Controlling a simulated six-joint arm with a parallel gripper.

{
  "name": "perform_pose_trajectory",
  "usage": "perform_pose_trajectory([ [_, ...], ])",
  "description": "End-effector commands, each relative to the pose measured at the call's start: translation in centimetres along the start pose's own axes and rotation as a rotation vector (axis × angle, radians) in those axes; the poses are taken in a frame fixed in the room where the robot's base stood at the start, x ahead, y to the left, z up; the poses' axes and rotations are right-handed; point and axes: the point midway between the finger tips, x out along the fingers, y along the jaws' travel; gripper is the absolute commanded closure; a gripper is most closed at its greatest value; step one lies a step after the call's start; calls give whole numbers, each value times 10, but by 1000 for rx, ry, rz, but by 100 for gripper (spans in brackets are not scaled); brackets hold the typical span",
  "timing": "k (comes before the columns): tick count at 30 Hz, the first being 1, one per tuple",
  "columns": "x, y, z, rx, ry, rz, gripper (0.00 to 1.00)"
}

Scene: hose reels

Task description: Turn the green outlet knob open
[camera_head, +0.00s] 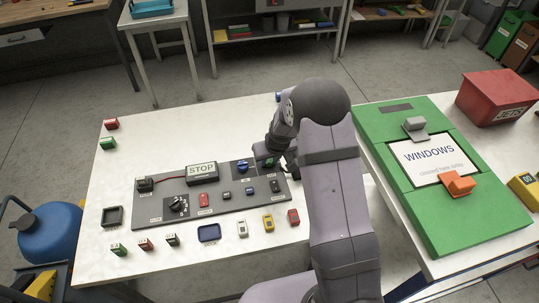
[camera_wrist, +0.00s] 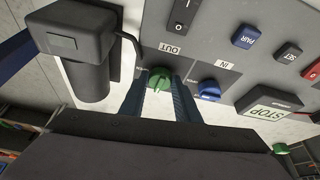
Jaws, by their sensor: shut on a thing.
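The green knob (camera_wrist: 160,79) sits on the grey panel beside the label OUT in the wrist view. My gripper (camera_wrist: 162,88) is shut on it, one finger on each side. A blue knob (camera_wrist: 209,89) beside the label IN is just right of my fingers in the wrist view. The knob's exact turn angle is hard to tell.
A STOP display box (camera_head: 201,173) stands on the panel's back edge. Small coloured blocks and switches, such as a yellow one (camera_head: 268,222), lie along the table front. A green board (camera_head: 440,215) with a WINDOWS sheet lies on the table at right.

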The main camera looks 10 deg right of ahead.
Motion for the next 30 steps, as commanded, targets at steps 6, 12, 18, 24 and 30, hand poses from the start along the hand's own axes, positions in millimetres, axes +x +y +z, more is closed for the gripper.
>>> perform_pose_trajectory([
  [6, -6, -2, -4, 55, 1, 15, 93],
  [12, -6, -5, -9, 89, 9, 22, 93],
  [18, -6, -7, -13, 115, 15, 30, 93],
  [24, -7, -7, -12, 140, 15, 44, 93],
  [30, -6, -6, -10, 163, 14, 61, 93],
])
